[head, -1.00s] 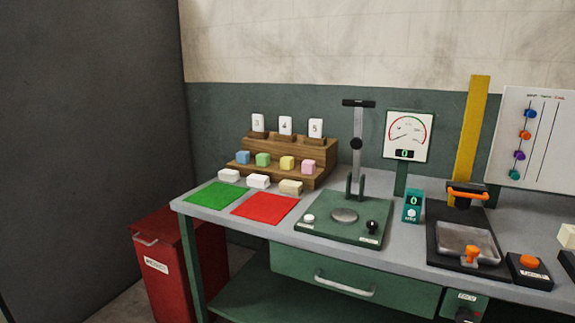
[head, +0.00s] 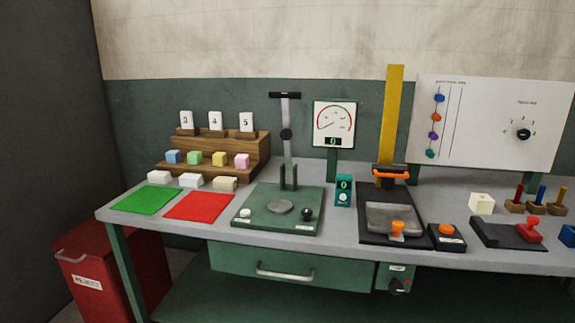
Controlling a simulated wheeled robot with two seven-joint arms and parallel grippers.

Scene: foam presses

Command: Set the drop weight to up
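A test stand with a green base (head: 279,211) stands on the bench left of the middle. Its grey upright post (head: 289,160) carries a black crossbar (head: 285,95) at the top and a dark round piece (head: 286,134) partway up. The drop weight is not labelled legibly; this round piece may be it, but I cannot tell for sure. A round metal plate (head: 279,207), a white knob (head: 245,213) and a black knob (head: 306,213) sit on the base. Neither of my grippers is in view.
Right of the stand are a small teal counter (head: 344,191), a dial gauge (head: 334,124) and a press with a yellow column (head: 391,120) and orange handle (head: 391,173). Green (head: 143,199) and red (head: 199,207) mats lie left. A red bin (head: 100,275) stands beside the bench.

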